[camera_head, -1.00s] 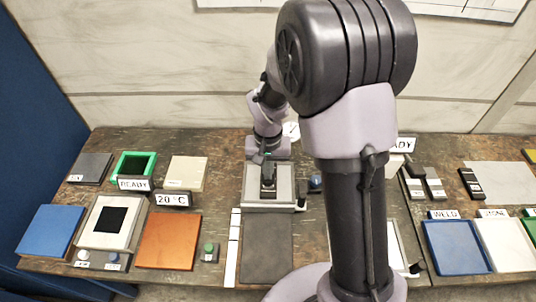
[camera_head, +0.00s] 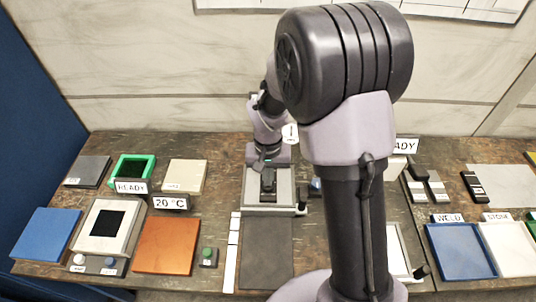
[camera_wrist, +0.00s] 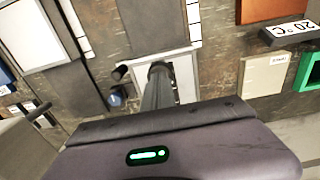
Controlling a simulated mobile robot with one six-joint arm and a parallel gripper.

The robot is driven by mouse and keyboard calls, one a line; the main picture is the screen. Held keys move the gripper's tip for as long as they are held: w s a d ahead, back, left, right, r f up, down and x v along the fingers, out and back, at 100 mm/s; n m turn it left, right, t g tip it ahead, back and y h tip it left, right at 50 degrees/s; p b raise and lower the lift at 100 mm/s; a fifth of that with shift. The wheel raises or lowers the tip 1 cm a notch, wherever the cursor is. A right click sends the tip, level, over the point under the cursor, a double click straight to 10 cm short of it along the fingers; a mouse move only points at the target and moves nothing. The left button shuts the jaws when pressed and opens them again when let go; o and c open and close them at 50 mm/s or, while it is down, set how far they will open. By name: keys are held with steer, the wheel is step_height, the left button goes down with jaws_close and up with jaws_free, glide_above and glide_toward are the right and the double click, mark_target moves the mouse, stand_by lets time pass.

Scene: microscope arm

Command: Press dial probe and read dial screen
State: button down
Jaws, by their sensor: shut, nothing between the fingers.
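A small white round dial (camera_head: 290,133) with a dark needle shows in the head view, just behind my arm; its reading is too small to make out. No probe can be told apart below it. My gripper (camera_head: 268,187) points down over a light grey framed fixture (camera_head: 270,209) at the back middle of the bench. In the wrist view my gripper (camera_wrist: 160,70) has its dark fingers together and empty, over the fixture's pale plate (camera_wrist: 186,75). I cannot tell whether the fingertips touch anything.
A blue knob (camera_wrist: 117,97) and a dark knob (camera_wrist: 121,72) stand beside the fixture. A dark grey mat (camera_head: 266,250) lies in front of it. An orange plate (camera_head: 166,246), a 20 °C sign (camera_head: 171,203) and a green frame (camera_head: 132,169) are to the left. Blue tray (camera_head: 460,252) at right.

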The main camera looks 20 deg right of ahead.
step_height(320, 180, up, 6)
steer(key=p, duration=0.4)
steer(key=shift+f, duration=0.15)
step_height(320, 180, up, 17)
steer(key=p, duration=0.3)
steer(key=shift+r, duration=0.2)
stand_by(0.5)
